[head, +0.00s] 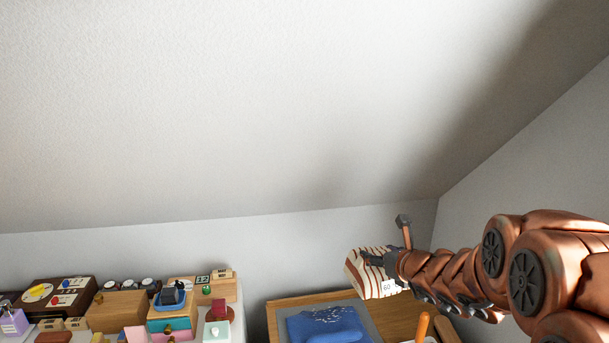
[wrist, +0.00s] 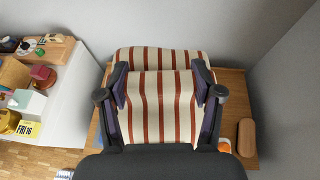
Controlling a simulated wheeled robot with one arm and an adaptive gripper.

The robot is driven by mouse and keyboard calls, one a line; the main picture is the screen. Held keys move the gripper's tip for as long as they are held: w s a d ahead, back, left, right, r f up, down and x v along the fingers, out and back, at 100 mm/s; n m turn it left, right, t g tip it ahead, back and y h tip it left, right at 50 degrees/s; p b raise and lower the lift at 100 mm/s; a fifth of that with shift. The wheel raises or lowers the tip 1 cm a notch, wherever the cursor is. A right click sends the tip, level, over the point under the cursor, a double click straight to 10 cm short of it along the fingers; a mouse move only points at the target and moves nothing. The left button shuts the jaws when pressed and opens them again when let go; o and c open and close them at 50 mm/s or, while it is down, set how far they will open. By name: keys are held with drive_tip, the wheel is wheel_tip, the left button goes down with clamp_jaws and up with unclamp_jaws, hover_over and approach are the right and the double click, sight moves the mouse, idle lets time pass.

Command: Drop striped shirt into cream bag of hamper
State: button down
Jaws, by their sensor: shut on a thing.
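The striped shirt (head: 362,279), cream with red-brown stripes, is in my gripper (head: 376,260) in the head view, held up in front of the back wall. In the wrist view the folded shirt (wrist: 160,105) fills the space between both fingers of my gripper (wrist: 160,78), which is shut on it. A second striped part of it shows just beyond the fingertips. I cannot make out a hamper or a cream bag in either view.
Below the shirt is a wooden surface (head: 284,304) with a grey tray (head: 279,324) holding a blue cloth (head: 325,326). An orange-handled item (head: 423,327) stands to its right. At left, a white table is crowded with small boxes (head: 115,312). A sloped ceiling hangs overhead.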

drive_tip(key=shift+r+p, duration=1.1)
drive_tip(key=shift+r, duration=0.45)
